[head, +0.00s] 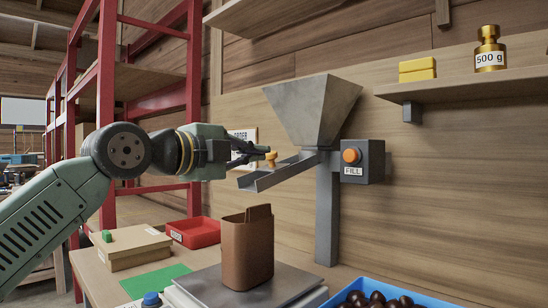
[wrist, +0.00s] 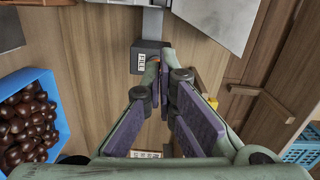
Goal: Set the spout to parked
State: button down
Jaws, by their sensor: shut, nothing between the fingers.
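The spout (head: 280,174) is a grey sloping trough below the metal hopper (head: 312,105), its low end pointing left, toward my arm. A small orange knob (head: 271,157) shows at the spout, just at my fingertips. My gripper (head: 264,151) is shut and empty, at the spout's left part, just above it. I cannot tell whether the fingers touch the knob. In the wrist view my gripper (wrist: 162,68) points toward the FILL box (wrist: 150,58), and the hopper (wrist: 220,20) is at top right. The spout is not clear there; the fingers hide much of it.
The FILL box (head: 363,162) with an orange button is right of the spout. A brown bag (head: 248,250) stands on the scale (head: 205,286) below. A blue crate (head: 335,299) of chestnuts is at front right. A red tray (head: 193,230) and box (head: 133,253) are left.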

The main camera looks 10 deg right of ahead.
aim_at(288, 168)
jog(key=w+d+p, duration=0.3)
jog(key=w+d, duration=0.3)
jog(key=w, duration=0.3)
jog(key=shift+w+d+f+p, duration=0.25)
jog(key=shift+w+f+p, duration=0.05)
jog(key=shift+w+p, duration=0.05)
jog(key=shift+a, duration=0.1)
